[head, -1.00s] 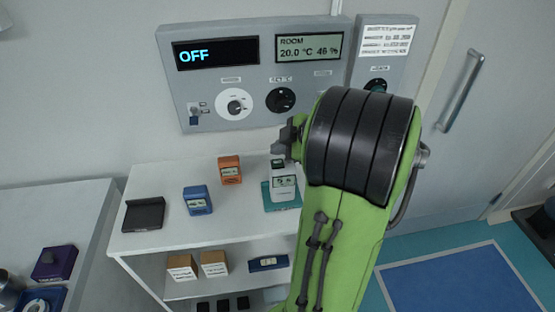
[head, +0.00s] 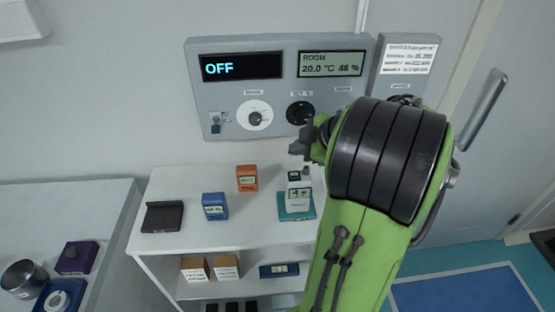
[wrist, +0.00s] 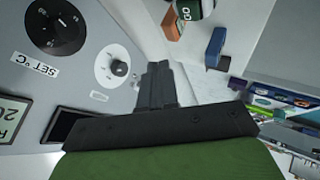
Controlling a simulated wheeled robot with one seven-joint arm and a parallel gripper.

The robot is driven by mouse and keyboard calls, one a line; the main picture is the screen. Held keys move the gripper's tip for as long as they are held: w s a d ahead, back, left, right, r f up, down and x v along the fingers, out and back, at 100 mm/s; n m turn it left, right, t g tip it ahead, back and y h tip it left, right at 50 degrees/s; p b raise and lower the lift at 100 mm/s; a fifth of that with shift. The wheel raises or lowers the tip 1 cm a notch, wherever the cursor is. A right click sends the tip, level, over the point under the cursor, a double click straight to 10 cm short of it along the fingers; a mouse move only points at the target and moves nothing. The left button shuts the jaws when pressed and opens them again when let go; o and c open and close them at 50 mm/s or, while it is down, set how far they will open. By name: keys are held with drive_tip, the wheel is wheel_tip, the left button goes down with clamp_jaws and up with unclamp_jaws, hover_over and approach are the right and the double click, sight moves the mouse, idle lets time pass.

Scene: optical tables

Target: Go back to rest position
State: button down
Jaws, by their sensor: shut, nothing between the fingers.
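My gripper (head: 303,146) is at the end of my green and black arm in the head view, in front of the lower right part of the grey wall panel. In the wrist view its dark fingers (wrist: 157,82) are together, with nothing between them. The wall panel (head: 280,125) carries a display reading OFF, a ROOM display reading 20.0 °C 46 %, a white dial (head: 254,118) and a black dial (head: 300,112). The gripper looks apart from the dials, though its exact distance from the panel cannot be told. My arm hides part of the panel and shelf.
Below the panel, a white shelf (head: 190,238) holds a black stand (head: 162,217), a blue device (head: 214,206), an orange device (head: 246,178) and a white device on a teal base (head: 296,195). A grey door with a handle (head: 481,110) is at right.

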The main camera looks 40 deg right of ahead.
drive_tip(key=s+a+r+m+g, duration=0.1)
drive_tip(key=s+a+m+g, duration=0.15)
drive_tip(key=a, duration=0.75)
drive_tip(key=s+a+r+m+g, duration=0.1)
drive_tip(key=s+a+m, duration=0.2)
drive_tip(key=a, duration=0.8)
drive_tip(key=s+a+f+m+h, duration=0.1)
drive_tip(key=s+a+f+m, duration=0.1)
drive_tip(key=s+m, duration=0.3)
drive_tip(key=s, duration=0.4)
idle(0.9)
